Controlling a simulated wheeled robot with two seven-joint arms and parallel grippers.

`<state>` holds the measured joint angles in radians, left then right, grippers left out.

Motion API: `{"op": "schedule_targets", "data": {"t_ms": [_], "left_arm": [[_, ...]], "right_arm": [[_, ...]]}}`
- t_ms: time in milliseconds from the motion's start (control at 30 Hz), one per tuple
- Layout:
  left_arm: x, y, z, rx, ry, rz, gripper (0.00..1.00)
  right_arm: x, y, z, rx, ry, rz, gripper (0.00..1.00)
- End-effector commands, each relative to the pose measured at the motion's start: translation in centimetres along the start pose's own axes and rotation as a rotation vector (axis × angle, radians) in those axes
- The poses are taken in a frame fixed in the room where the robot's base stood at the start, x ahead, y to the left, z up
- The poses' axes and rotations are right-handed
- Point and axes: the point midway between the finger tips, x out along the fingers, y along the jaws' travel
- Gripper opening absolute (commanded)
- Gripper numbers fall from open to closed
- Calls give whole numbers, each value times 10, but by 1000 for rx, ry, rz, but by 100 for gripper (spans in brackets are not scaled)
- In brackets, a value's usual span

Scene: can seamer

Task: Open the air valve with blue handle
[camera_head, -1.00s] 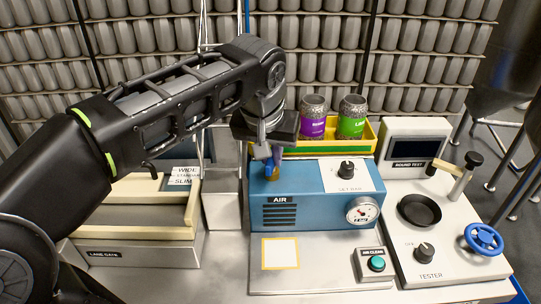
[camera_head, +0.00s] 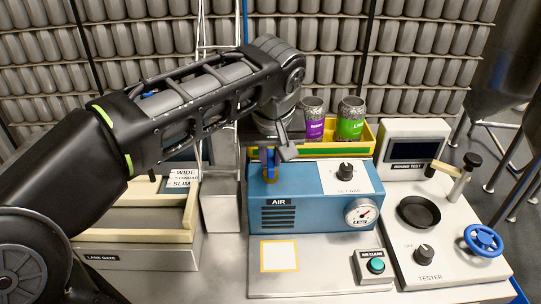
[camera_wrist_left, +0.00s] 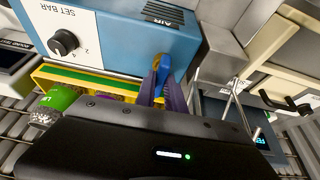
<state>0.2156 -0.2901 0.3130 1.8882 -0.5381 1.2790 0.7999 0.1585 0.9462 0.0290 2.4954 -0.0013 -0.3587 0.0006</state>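The air valve's blue handle (camera_head: 271,159) stands upright on a brass stem (camera_head: 271,176) at the back left of the blue box marked AIR (camera_head: 320,190). My left gripper (camera_head: 280,153) is right at the handle, coming from behind. In the left wrist view the blue handle (camera_wrist_left: 162,74) shows between my two dark fingers (camera_wrist_left: 163,92). Whether they press on it or leave a small gap I cannot tell. My right gripper is out of view.
A yellow tray (camera_head: 355,150) with a purple and a green can is right behind the box. The SET BAR knob (camera_head: 345,171) and gauge (camera_head: 361,211) are to the right. The tester (camera_head: 445,235) stands right; the lane gate (camera_head: 140,257) stands left.

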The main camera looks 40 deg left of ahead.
Motion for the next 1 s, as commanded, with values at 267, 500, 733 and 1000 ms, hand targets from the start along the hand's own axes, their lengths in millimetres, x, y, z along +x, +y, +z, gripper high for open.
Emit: {"op": "schedule_targets", "data": {"t_ms": [267, 500, 733, 1000], "left_arm": [[0, 0, 0, 1, 0, 0, 35], [-1, 0, 0, 2, 1, 1, 35], [-22, 0, -1, 1, 3, 2, 35], [-71, -1, -3, 0, 2, 0, 35]], "right_arm": [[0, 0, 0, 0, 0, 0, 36], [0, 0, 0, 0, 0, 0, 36], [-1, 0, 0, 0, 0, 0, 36], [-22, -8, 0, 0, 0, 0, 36]]}}
